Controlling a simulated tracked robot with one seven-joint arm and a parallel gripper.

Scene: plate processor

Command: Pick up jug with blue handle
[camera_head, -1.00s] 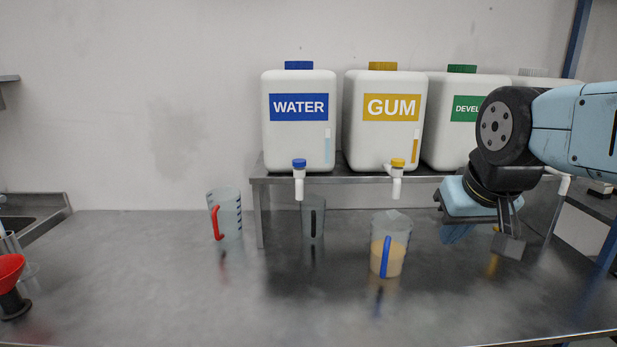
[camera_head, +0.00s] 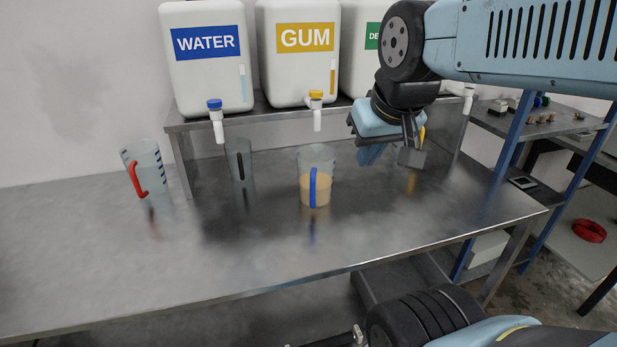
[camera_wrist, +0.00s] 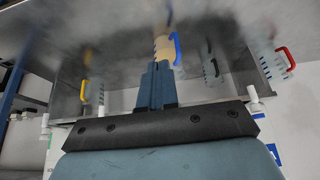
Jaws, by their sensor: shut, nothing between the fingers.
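The jug with the blue handle (camera_head: 315,188) stands upright on the steel table, part filled with tan liquid, its blue handle facing me. In the wrist view the blue handle (camera_wrist: 177,48) shows just beyond my fingertips. My gripper (camera_head: 412,157) is shut and empty, to the right of the jug and apart from it. Its closed fingers (camera_wrist: 158,75) point towards the jug in the wrist view and hide part of it.
A black-handled jug (camera_head: 239,160) and a red-handled jug (camera_head: 147,172) stand to the left. A yellow handle (camera_wrist: 83,90) shows near my gripper. WATER (camera_head: 207,60) and GUM (camera_head: 300,55) containers with taps sit on a shelf behind. The table front is clear.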

